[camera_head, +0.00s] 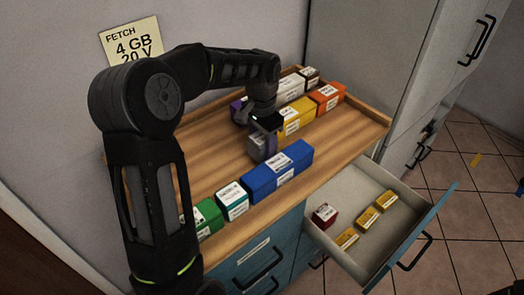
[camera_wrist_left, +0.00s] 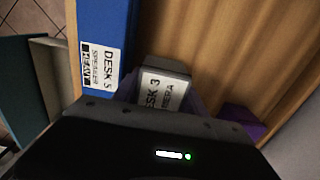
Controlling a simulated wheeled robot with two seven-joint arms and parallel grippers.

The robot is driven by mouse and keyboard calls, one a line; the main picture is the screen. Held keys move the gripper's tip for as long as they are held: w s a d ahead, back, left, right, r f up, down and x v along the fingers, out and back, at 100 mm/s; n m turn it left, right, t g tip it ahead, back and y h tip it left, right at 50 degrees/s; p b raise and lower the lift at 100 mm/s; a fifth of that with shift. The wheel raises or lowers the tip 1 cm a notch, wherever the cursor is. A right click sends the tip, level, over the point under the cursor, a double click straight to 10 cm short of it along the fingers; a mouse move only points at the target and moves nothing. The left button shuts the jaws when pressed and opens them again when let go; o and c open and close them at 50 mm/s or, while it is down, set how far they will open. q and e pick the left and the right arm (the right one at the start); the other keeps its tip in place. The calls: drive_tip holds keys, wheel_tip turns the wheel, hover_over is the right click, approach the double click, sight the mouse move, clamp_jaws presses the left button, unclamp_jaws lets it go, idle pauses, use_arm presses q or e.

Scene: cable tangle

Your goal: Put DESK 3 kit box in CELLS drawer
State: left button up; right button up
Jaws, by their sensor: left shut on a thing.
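The DESK 3 kit box (camera_head: 256,148) is small and grey with a white label. It is at the middle of the wooden top, just behind a long blue box. My left gripper (camera_head: 266,137) points down over it and is shut on it. In the left wrist view the DESK 3 box (camera_wrist_left: 165,84) shows its label between purple strips at the jaws. I cannot tell whether it is clear of the wood. An open drawer (camera_head: 420,229) at the right holds a dark red box (camera_head: 324,214) and several small yellow boxes (camera_head: 367,222). I cannot read its name. My right gripper is out of view.
The blue DESK 5 box (camera_head: 279,171), a teal-and-white box (camera_head: 232,201) and a green box (camera_head: 207,218) line the front edge. Yellow (camera_head: 296,116), orange (camera_head: 327,97) and purple boxes stand behind. A raised wooden rim edges the top. Tall grey cabinets stand at the right.

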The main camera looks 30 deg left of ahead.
sight(262, 136)
use_arm(q)
wheel_tip(262, 136, down, 3)
drive_tip(key=shift+r, duration=0.1)
drive_tip(key=shift+f, duration=0.2)
drive_tip(key=o, duration=1.2)
drive_tip(key=shift+r, duration=0.2)
wheel_tip(262, 136, up, 12)
drive_tip(key=shift+r, duration=0.1)
